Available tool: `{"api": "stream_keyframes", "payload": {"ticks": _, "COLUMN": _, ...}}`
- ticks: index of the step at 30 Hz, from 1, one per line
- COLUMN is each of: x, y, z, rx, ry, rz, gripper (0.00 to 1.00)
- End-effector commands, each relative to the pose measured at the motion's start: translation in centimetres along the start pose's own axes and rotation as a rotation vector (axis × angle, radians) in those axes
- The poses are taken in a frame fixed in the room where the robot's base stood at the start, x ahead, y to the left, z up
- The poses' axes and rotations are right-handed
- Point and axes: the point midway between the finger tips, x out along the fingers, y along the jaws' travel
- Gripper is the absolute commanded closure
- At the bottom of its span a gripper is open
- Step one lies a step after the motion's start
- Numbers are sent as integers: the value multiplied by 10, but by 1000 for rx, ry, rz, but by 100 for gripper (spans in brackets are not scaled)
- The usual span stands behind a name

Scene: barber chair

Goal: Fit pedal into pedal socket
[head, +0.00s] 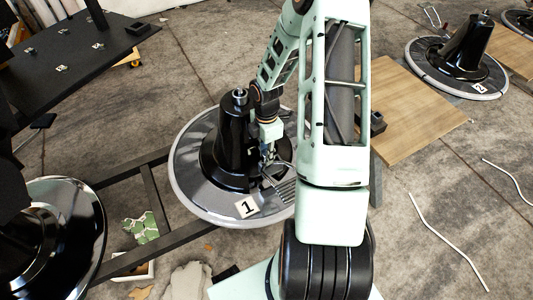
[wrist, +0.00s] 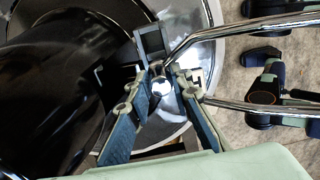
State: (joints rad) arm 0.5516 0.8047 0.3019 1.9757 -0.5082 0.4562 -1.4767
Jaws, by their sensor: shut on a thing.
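The pedal (head: 283,183) is a shiny metal piece with bent bars, low beside the black column of the barber chair base marked 1 (head: 181,178). In the wrist view its two chrome bars (wrist: 245,27) run from between my fingers toward the right. My gripper (head: 267,155) is shut on the pedal near where the bars meet; its fingers (wrist: 163,88) show blue-green pads. A small dark rectangular block (wrist: 151,42) shows just beyond the fingertips; I cannot tell whether it belongs to the pedal or the base. The pedal socket is not clearly seen, nor whether the pedal touches it.
The black column (head: 233,135) stands close to the left of my gripper. A wooden board (head: 425,110) and the base marked 2 (head: 465,65) lie to the right. A dark table (head: 75,50) is at the upper left. A chrome disc (head: 50,240) is at the lower left.

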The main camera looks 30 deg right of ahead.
Motion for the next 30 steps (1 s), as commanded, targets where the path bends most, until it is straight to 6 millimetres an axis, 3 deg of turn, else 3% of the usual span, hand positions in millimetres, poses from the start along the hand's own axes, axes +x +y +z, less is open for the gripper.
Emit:
{"api": "stream_keyframes", "payload": {"ticks": 20, "x": 8, "y": 0, "z": 0, "rx": 0, "ry": 0, "rz": 0, "gripper": 100}}
{"api": "stream_keyframes", "payload": {"ticks": 21, "x": 7, "y": 0, "z": 0, "rx": 0, "ry": 0, "rz": 0, "gripper": 76}}
{"api": "stream_keyframes", "payload": {"ticks": 25, "x": 7, "y": 0, "z": 0, "rx": 0, "ry": 0, "rz": 1, "gripper": 62}}
{"api": "stream_keyframes", "payload": {"ticks": 30, "x": 7, "y": 0, "z": 0, "rx": 0, "ry": 0, "rz": 0, "gripper": 60}}
